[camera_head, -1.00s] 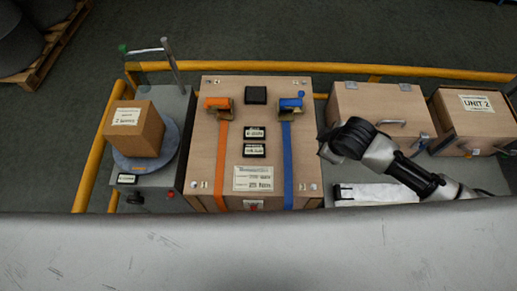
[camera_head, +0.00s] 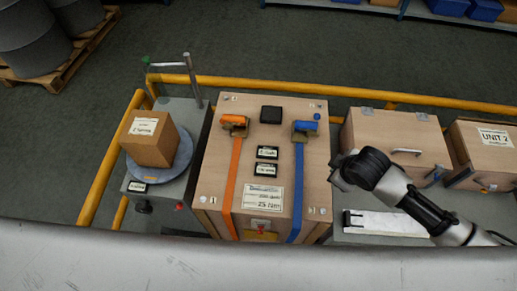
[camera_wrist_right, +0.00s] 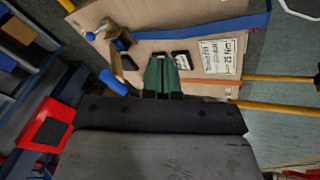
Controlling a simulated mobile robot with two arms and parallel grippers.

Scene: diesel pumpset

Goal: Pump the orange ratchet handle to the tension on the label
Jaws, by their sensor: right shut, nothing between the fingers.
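The orange ratchet handle (camera_head: 234,122) sits at the upper left of the wooden crate's top (camera_head: 214,170), on an orange strap (camera_head: 234,175). A blue ratchet (camera_head: 305,127) with a blue strap (camera_head: 298,190) is at the upper right. A white label (camera_head: 262,197) lies low on the crate; it appears to read 25 Nm, and also shows in the wrist view (camera_wrist_right: 217,56). My right gripper (camera_head: 337,178) is by the crate's right edge, apart from the orange handle. In the wrist view its green fingers (camera_wrist_right: 160,75) are together and empty. My left gripper is out of view.
Two small dark displays (camera_head: 267,152) and a black block (camera_head: 271,114) are between the straps. A cardboard box (camera_head: 152,140) stands on a round plate at left. Another wooden case (camera_head: 398,140) stands at right. Yellow rails (camera_head: 250,88) run behind.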

